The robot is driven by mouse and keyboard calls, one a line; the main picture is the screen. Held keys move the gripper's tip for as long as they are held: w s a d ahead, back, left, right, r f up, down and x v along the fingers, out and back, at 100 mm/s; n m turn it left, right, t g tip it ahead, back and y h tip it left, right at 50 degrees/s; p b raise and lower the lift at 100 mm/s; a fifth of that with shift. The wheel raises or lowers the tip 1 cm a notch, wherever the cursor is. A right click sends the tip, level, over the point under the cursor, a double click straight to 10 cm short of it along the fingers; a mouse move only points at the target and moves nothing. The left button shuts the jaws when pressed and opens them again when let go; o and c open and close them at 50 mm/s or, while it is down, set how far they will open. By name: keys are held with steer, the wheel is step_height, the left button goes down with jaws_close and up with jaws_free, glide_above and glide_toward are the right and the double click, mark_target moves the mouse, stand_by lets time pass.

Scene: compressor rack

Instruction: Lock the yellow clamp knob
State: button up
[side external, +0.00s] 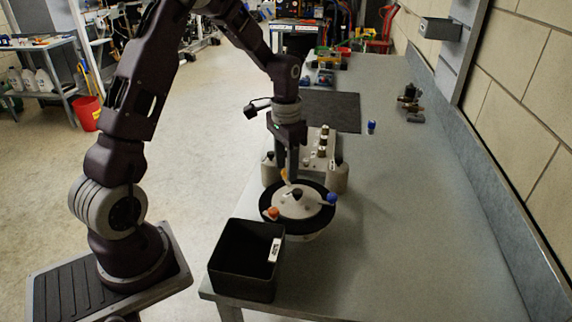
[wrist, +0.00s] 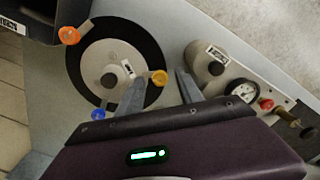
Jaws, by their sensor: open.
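The yellow clamp knob (side external: 284,175) sits at the back rim of a round white lid with a black ring (side external: 316,212). It also shows in the wrist view (wrist: 159,77). My gripper (side external: 291,177) points down just over it. In the wrist view my gripper (wrist: 162,79) is open, with one finger on each side of the yellow knob. Both fingers look apart from it; their height relative to it is hard to tell. An orange knob (side external: 272,213) and a blue knob (side external: 331,198) sit elsewhere on the same rim.
A black open bin (side external: 246,262) stands at the table's front left, close to the lid.

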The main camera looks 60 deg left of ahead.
step_height(320, 180, up, 7)
stand_by(0.3)
steer(key=s+d+r+t+y, duration=0.1)
steer(key=s+d+r+t, duration=0.2)
steer(key=s+d+r, duration=0.65)
steer(key=s+d+r+n+t+h, duration=0.1)
steer(key=s+d, duration=0.3)
steer(key=s, duration=0.9)
steer(key=shift+s+d+r+t, duration=0.2)
steer(key=shift+d+t, duration=0.2)
steer(key=shift+t, duration=0.4)
